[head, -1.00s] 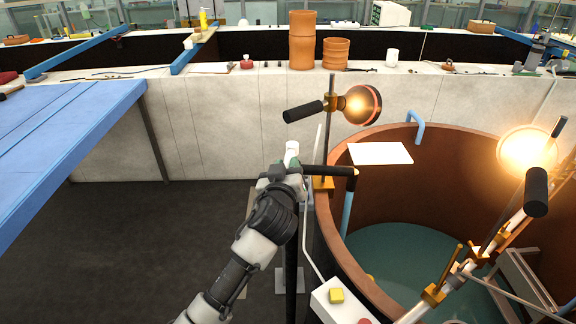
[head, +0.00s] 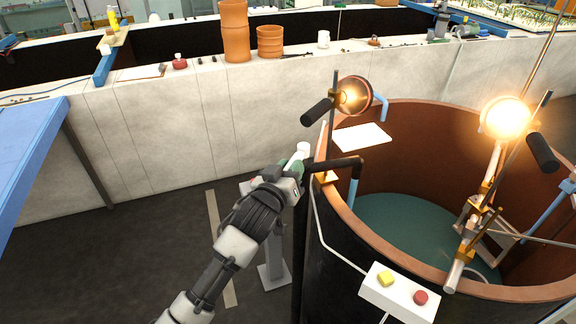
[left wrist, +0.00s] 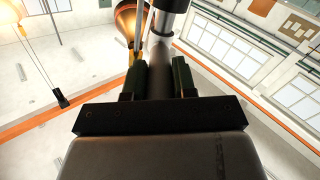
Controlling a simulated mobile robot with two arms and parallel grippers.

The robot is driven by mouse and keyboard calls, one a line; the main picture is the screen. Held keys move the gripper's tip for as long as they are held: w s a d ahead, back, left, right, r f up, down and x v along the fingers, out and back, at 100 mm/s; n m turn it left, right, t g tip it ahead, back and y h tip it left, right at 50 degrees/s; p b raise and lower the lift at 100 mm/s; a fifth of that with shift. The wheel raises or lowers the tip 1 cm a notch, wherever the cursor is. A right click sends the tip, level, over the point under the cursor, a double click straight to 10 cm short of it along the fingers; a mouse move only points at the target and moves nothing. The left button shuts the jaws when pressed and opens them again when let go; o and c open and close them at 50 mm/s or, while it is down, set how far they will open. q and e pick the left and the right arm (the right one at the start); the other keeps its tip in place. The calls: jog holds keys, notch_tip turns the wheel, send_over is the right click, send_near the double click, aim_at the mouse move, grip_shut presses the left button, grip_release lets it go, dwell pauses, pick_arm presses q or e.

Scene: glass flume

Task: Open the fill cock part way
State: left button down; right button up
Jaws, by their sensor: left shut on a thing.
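The fill pipe is a black standpipe (head: 299,262) beside the tank, with a black arm (head: 337,163) reaching over the rim to a blue downspout (head: 353,188). My left gripper (head: 297,172) is at the top of the standpipe, shut on a part of the fill cock. A white piece (head: 303,148) stands up just beyond the fingers. In the left wrist view the two dark fingers (left wrist: 158,80) are on both sides of a dark grey bar (left wrist: 160,66). The gripper hides most of the cock, so its angle cannot be told. My right gripper is out of view.
The round tank (head: 375,240) with a brown rim holds dark green water (head: 410,225). Lit lamps (head: 355,96) stand on its rim. A white box (head: 398,291) with yellow and red buttons is at the front. A pale wall (head: 210,125) runs behind.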

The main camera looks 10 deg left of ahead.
pick_arm(q)
jog(key=shift+a, duration=0.1)
dwell(0.3)
jog(key=c, duration=0.9)
grip_release()
jog(key=shift+s+f, duration=0.1)
jog(key=shift+s, duration=0.25)
jog(key=b+v, duration=0.3)
jog(key=v, duration=0.7)
jog(key=shift+b, duration=0.35)
